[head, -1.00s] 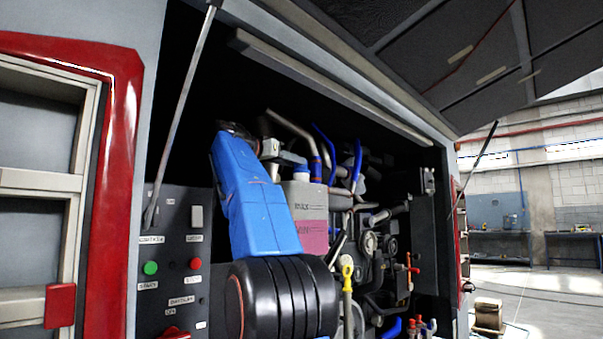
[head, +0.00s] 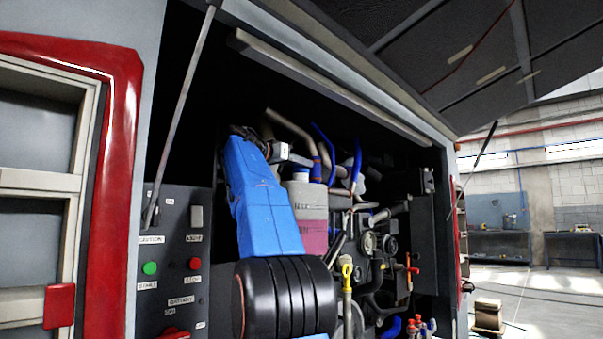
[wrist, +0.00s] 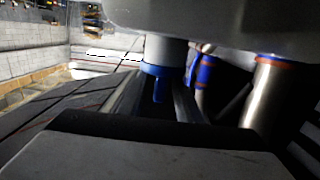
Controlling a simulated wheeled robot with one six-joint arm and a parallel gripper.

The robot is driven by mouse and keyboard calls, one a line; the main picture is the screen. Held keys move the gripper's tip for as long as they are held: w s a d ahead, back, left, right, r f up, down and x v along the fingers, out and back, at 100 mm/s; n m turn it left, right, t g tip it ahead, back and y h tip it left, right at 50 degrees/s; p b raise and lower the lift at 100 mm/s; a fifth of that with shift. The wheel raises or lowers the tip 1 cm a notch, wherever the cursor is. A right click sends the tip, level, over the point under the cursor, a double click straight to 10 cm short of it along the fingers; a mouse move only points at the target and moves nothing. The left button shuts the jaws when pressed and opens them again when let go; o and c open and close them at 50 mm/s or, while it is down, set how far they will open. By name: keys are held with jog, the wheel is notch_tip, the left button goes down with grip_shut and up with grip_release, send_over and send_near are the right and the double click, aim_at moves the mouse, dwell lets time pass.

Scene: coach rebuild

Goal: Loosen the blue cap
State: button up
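The blue cap (head: 301,176) sits on top of the pale tank (head: 312,200) in the engine bay, partly hidden in the head view. The tank has a MAX mark and pink fluid low down. In the wrist view the blue cap (wrist: 157,71) hangs below a pale neck, so that picture is inverted. My gripper (head: 300,160) is just above the cap in the head view. In the wrist view my gripper (wrist: 155,98) is open, with one dark finger on each side of the cap. I cannot tell whether either finger touches it.
Blue hoses (head: 356,165) and a metal pipe (head: 290,132) stand close behind and right of the cap. A switch panel (head: 172,260) is at left. The raised hatch (head: 470,60) hangs overhead.

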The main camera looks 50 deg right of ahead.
grip_shut()
jog(key=n+t, duration=0.2)
jog(key=t, duration=0.1)
jog(key=n+t, duration=0.1)
jog(key=t, duration=0.1)
jog(key=shift+s, duration=0.25)
jog(key=shift+w+n+t+y, duration=0.15)
jog(key=shift+n+t+y, duration=0.55)
jog(key=shift+n+t, duration=0.9)
jog(key=shift+t, duration=0.3)
jog(key=shift+t, duration=0.4)
jog(key=shift+n+t+y, duration=0.6)
jog(key=shift+n+t, duration=0.1)
